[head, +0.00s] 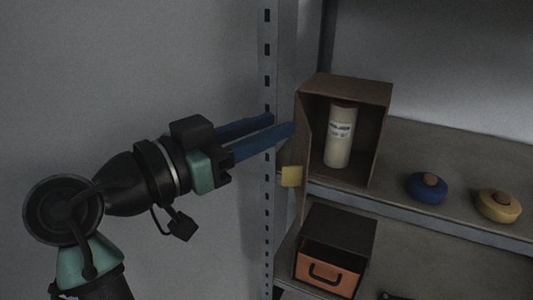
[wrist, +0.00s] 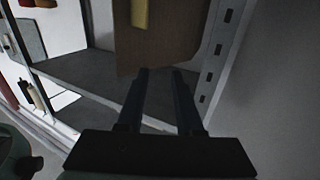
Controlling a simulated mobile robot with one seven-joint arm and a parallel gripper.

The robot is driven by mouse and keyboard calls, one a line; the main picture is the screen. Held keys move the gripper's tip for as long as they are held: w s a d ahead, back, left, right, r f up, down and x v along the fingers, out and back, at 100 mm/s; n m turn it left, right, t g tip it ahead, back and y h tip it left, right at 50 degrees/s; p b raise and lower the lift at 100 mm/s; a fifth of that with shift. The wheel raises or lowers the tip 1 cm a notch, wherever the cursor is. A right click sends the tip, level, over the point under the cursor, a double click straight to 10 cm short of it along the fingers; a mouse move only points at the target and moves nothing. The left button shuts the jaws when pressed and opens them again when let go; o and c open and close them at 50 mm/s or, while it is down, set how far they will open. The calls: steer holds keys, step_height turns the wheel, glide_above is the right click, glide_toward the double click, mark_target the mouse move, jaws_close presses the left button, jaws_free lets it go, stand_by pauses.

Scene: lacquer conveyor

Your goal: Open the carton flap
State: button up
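The brown carton (head: 384,112) stands on the upper shelf, its front open enough to show a white bottle (head: 340,140) inside. Its flap (head: 304,146) is swung out at the carton's left side, seen nearly edge-on, with a yellow tab (head: 291,176) low on it. In the wrist view the flap (wrist: 172,42) hangs broadside beyond the fingers, with the yellow tab (wrist: 140,13) at the top. My gripper (head: 283,123) is open, its two blue fingers apart and empty beside the flap's outer face. It also shows in the wrist view (wrist: 161,72). I cannot tell whether the fingertips touch the flap.
A perforated metal post (head: 268,60) rises just behind my fingers. A blue round object (head: 427,190) and a yellow one (head: 498,206) stand right of the carton on the shelf (head: 400,205). Below is a dark box with an orange drawer front (head: 327,270).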

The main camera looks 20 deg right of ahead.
steer(key=shift+s+r, duration=0.2)
steer(key=shift+r, duration=1.75)
